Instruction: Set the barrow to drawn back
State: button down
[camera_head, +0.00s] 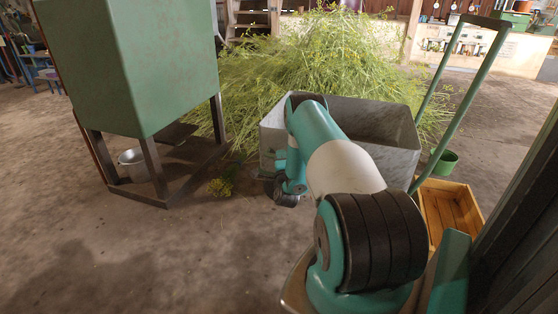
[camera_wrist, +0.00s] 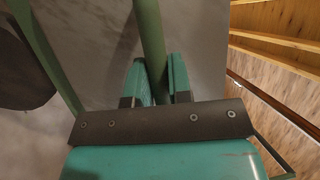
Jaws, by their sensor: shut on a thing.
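The barrow (camera_head: 400,163) is a grey metal box with a tall green handle frame (camera_head: 460,102) rising at its right, in the middle of the head view. My arm crosses in front of it and hides part of the box. In the wrist view my gripper (camera_wrist: 158,78) has its two teal fingers on either side of a green bar (camera_wrist: 150,40), shut on it. The bar looks like part of the barrow's handle. In the head view my fingers are hidden behind my arm.
A wooden crate (camera_head: 452,205) stands right of the barrow, with a green pot (camera_head: 445,162) behind it. A heap of cut herbs (camera_head: 320,55) lies behind the barrow. A green cabinet on legs (camera_head: 135,65) stands left. The floor at front left is clear.

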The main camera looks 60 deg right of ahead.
jog(key=shift+s+d, duration=0.2)
jog(key=shift+s, duration=0.15)
jog(key=c, duration=1.1)
grip_release()
jog(key=shift+s, duration=0.1)
jog(key=shift+o, duration=0.2)
jog(key=shift+w+a, duration=0.2)
jog(key=shift+s+a, duration=0.1)
jog(key=shift+a, duration=0.1)
jog(key=p+v, duration=1.7)
jog(key=p, duration=0.2)
jog(key=shift+d, duration=0.15)
